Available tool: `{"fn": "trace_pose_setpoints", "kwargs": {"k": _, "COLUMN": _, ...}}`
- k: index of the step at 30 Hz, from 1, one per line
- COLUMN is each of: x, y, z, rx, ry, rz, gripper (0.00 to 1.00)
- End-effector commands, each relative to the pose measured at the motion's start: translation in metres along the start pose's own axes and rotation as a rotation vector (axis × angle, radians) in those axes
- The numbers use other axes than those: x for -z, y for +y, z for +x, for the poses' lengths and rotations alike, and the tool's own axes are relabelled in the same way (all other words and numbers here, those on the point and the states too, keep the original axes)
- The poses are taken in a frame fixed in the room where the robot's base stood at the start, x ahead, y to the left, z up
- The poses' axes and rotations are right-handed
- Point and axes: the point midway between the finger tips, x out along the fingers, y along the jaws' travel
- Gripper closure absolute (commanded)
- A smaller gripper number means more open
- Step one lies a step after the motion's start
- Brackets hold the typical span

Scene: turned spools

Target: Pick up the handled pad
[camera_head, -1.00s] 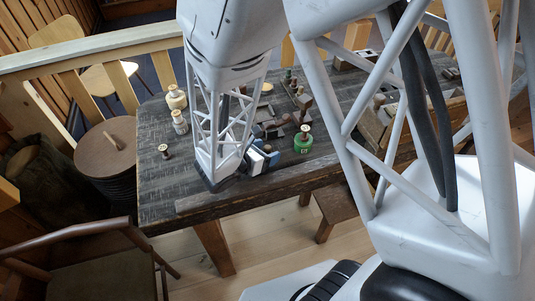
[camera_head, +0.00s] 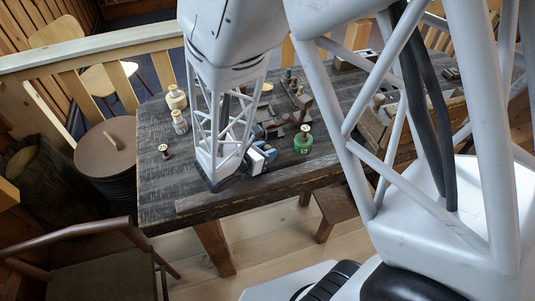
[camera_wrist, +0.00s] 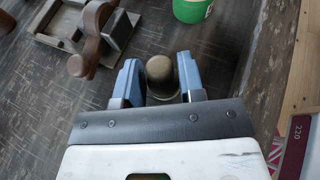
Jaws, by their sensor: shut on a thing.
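My gripper (camera_wrist: 160,84) is at the near edge of the workbench, with its two blue-grey fingers closed on a rounded, olive-brown knob (camera_wrist: 160,68). The knob appears to be the grip of the handled pad; whatever is below it is hidden by the gripper and wrist. In the head view my gripper (camera_head: 265,155) shows low over the bench beside the arm's lattice link, and the held piece cannot be made out there. I cannot tell whether the pad touches the bench.
A green tin (camera_head: 303,143) stands close to the right of my gripper. A wooden piece with a curved handle (camera_wrist: 92,40) lies at left in the wrist view.

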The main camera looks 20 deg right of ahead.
Motion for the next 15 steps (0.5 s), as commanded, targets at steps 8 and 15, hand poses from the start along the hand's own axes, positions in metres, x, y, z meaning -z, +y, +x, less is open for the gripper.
{"fn": "trace_pose_setpoints", "kwargs": {"k": 8, "x": 0.0004, "y": -0.0001, "z": 0.0001, "rx": 0.000, "ry": 0.001, "rz": -0.001, "gripper": 0.86}}
{"fn": "trace_pose_setpoints", "kwargs": {"k": 15, "x": -0.0032, "y": -0.0001, "z": -0.0014, "rx": 0.000, "ry": 0.000, "rz": 0.000, "gripper": 0.86}}
